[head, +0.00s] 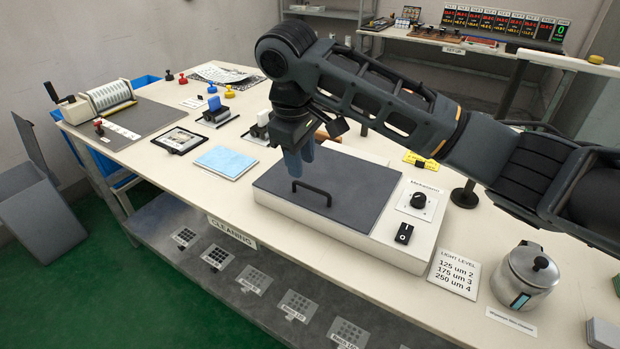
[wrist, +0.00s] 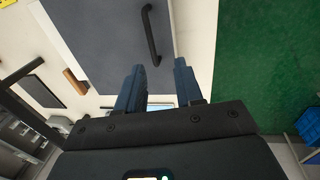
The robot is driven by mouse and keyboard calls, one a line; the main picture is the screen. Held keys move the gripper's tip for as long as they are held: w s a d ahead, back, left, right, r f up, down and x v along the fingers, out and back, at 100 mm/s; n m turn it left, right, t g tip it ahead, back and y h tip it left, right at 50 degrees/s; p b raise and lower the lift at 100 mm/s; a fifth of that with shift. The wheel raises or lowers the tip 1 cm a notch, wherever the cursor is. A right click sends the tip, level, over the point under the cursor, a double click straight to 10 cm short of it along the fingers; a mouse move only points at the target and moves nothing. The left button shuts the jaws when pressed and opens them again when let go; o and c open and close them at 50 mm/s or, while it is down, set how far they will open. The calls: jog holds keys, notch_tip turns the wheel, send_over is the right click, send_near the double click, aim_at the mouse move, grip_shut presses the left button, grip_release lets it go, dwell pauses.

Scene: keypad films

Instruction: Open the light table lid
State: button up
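The light table (head: 400,245) is a low white box on the bench. Its dark grey lid (head: 345,185) lies flat and shut on top. A black bar handle (head: 312,187) stands at the lid's front edge; it also shows in the wrist view (wrist: 150,35), beyond the fingertips. My gripper (head: 297,165) hangs above the lid, behind the handle in the head view. In the wrist view its blue fingers (wrist: 158,75) are apart with nothing held between them.
A dial (head: 418,201) and a black switch (head: 404,233) sit right of the lid. A metal pot (head: 525,275) stands farther right. A blue pad (head: 226,162) and a framed tablet-like item (head: 180,140) lie left. The bench front edge is clear of tall objects.

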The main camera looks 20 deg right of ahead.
aim_at(311, 187)
jog(key=f, duration=0.2)
jog(key=d+f, duration=0.1)
jog(key=f, duration=0.1)
jog(key=w+d+f, duration=0.1)
jog(key=f, duration=0.2)
jog(key=shift+d, duration=0.2)
jog(key=shift+c, duration=0.5)
grip_shut()
dwell(0.9)
